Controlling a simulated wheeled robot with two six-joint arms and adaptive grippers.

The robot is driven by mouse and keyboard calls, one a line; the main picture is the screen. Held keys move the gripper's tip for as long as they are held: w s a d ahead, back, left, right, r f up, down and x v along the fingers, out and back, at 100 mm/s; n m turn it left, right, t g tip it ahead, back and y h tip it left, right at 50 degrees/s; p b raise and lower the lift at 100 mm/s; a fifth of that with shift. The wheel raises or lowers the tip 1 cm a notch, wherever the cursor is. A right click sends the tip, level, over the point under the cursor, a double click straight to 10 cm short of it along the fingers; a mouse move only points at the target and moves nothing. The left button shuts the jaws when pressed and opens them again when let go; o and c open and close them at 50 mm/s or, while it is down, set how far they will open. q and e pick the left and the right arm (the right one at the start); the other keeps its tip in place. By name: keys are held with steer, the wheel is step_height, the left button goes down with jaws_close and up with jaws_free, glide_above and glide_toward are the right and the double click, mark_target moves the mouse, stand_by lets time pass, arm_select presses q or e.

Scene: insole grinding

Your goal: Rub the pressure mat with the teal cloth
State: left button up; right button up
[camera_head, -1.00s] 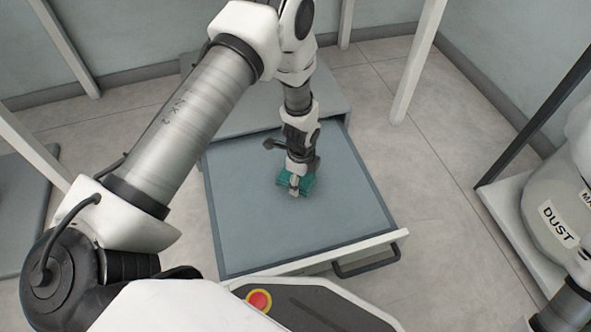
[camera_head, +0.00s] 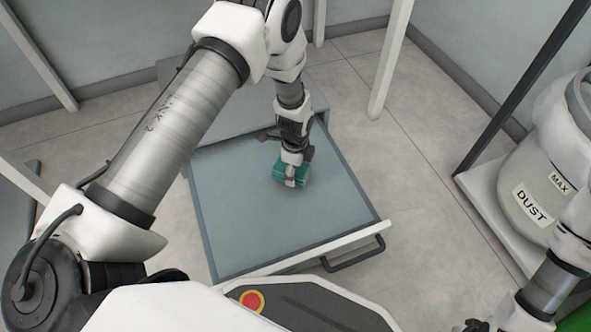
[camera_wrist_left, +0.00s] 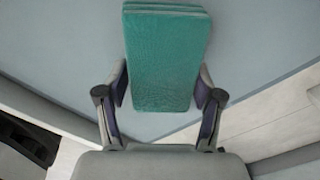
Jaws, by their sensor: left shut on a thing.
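The teal cloth (camera_head: 304,174) is a folded, block-like pad held low over the blue-grey mat surface (camera_head: 250,225) inside the open drawer. My left gripper (camera_head: 291,180) reaches down and is shut on the cloth. In the left wrist view the cloth (camera_wrist_left: 166,60) sits between the two fingers of the left gripper (camera_wrist_left: 163,88). The cloth's underside is hidden, so I cannot tell if it touches the mat. My right arm shows at the lower right, with only a dark bit of its gripper (camera_head: 476,326) at the bottom edge.
The drawer has a pale front with a dark handle (camera_head: 353,254). A bin labelled DUST (camera_head: 531,205) stands at the right on a pale base. Pale posts (camera_head: 391,60) rise behind the drawer. Most of the mat around the cloth is clear.

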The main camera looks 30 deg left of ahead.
arm_select(q)
steer(key=shift+r+p, duration=1.05)
steer(key=shift+r, duration=0.5)
step_height(320, 180, up, 3)
steer(key=p, duration=0.3)
steer(key=shift+r, duration=0.15)
